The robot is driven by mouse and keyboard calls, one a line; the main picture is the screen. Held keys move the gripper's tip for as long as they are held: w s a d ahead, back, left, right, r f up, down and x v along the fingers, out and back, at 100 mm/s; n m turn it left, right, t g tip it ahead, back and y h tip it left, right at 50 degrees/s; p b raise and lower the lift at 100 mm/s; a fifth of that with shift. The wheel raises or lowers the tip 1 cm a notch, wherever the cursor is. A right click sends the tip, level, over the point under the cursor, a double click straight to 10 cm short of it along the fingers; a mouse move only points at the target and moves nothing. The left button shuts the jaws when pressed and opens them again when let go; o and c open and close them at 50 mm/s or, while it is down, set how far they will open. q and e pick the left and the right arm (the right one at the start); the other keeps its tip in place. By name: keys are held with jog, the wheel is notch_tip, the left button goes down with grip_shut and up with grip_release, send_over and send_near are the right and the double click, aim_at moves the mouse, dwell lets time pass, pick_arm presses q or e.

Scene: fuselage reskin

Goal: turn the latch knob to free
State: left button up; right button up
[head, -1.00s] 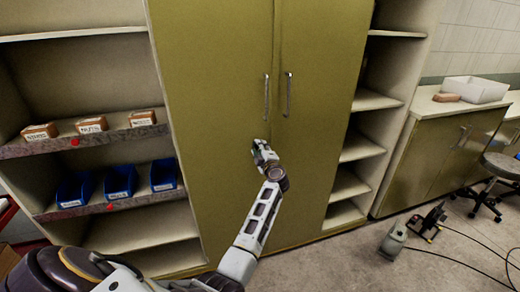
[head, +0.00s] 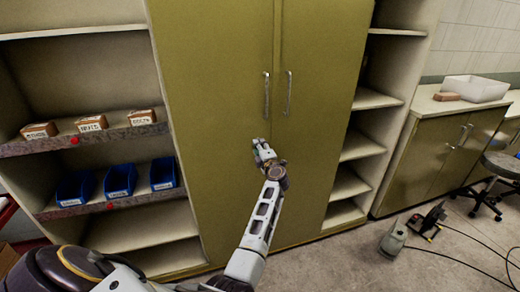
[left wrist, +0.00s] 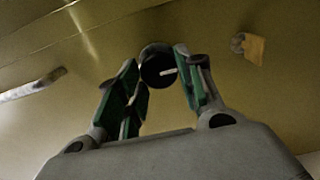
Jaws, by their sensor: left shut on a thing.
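The latch knob (left wrist: 158,66) is round and black with a white pointer mark. It sits on the olive cabinet door (head: 215,125). In the left wrist view the white mark lies nearly level, toward the right finger. My left gripper (head: 261,145) is at the door, below the handles; in the wrist view its green-padded fingers (left wrist: 160,78) are on either side of the knob, shut on it. The knob is hidden in the head view behind the gripper. My right gripper is in neither view.
Two metal door handles (head: 267,95) (head: 288,93) stand above the gripper. A yellow tag (left wrist: 254,48) hangs from a small fitting near the knob. Open shelves with blue bins (head: 120,181) and small boxes (head: 92,123) are at the left. Cables lie on the floor at the right.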

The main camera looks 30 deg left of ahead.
pick_arm(q)
jog(key=shift+f, duration=0.1)
jog(key=o, duration=1)
jog(key=shift+c, duration=0.2)
